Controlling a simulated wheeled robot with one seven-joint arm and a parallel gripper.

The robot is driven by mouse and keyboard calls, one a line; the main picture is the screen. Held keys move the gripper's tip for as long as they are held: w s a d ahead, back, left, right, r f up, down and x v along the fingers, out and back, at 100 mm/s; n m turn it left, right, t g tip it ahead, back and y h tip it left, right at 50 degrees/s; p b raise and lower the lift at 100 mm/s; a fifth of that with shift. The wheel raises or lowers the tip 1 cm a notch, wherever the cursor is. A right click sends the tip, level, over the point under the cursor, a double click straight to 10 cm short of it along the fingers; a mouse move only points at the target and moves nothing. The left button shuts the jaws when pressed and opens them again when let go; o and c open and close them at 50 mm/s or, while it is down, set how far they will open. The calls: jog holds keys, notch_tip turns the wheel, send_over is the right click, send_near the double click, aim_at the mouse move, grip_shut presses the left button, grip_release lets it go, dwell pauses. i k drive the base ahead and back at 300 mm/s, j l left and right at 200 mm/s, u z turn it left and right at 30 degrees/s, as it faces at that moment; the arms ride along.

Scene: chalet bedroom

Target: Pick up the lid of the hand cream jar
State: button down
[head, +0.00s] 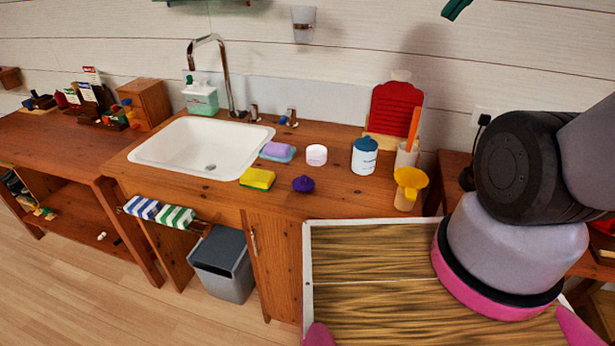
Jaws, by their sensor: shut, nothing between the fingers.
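A small, low white jar (316,155) stands upright on the wooden counter (232,193), right of the sink. It looks like the hand cream jar, with its pale lid on top, but no label is readable. A larger white jar (364,161) with a dark blue lid stands to its right. Its label is too small to read. My arm shows at the right side of the head view, well right of both jars. My gripper is not in view.
A white sink (205,148) with a tall tap (222,75) is left of the small jar. A purple soap on a blue dish (278,152), a yellow sponge (257,179), a purple knob-like item (303,184) and a yellow funnel (410,180) stand nearby.

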aim_at(302, 183)
jog(key=j+z, duration=0.1)
jog(key=j, duration=0.3)
jog(key=k+j+z, duration=0.15)
jog(key=j, duration=0.2)
jog(key=j+z, duration=0.1)
jog(key=j, duration=0.3)
jog(key=k+j+z, duration=0.1)
jog(key=j, duration=0.25)
jog(key=k+j+z, duration=0.15)
jog(key=j, duration=0.25)
